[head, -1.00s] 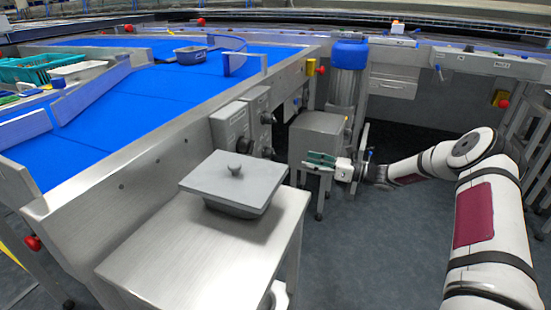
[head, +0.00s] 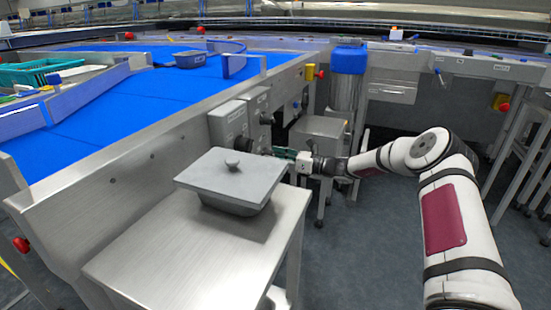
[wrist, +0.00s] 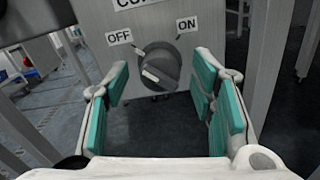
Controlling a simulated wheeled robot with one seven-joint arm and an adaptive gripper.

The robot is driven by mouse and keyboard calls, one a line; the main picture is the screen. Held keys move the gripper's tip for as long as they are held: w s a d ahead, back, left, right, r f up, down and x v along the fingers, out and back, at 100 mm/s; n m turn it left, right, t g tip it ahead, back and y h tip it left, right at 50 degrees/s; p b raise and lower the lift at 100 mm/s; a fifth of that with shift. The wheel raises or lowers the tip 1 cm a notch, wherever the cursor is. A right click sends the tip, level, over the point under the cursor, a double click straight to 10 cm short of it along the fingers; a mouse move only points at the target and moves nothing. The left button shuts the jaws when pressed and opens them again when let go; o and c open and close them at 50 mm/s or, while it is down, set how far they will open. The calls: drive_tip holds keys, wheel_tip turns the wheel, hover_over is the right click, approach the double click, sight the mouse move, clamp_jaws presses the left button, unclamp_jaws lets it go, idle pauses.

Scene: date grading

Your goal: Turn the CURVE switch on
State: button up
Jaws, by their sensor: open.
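The CURVE switch is a dark round rotary knob (wrist: 157,69) with a pale pointer mark, on a grey box face under a label that is partly cut off at the top of the wrist view. The mark lies along the line toward the OFF label (wrist: 119,37); the ON label (wrist: 187,24) is at upper right. My gripper (wrist: 165,107) is open and empty, with teal pads on either side of the knob's position in the picture, apart from it. In the head view my gripper (head: 283,153) is at the side of the control boxes, its tips partly hidden by them and the lidded tub.
A grey lidded tub (head: 231,180) stands on a steel table (head: 170,255) in front. Control boxes (head: 229,122) are mounted on the side of the blue conveyor (head: 130,95). A steel stand (head: 318,130) is behind my gripper. Floor at right is open.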

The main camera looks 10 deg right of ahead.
drive_tip(key=shift+c, duration=0.6)
drive_tip(key=c, duration=1)
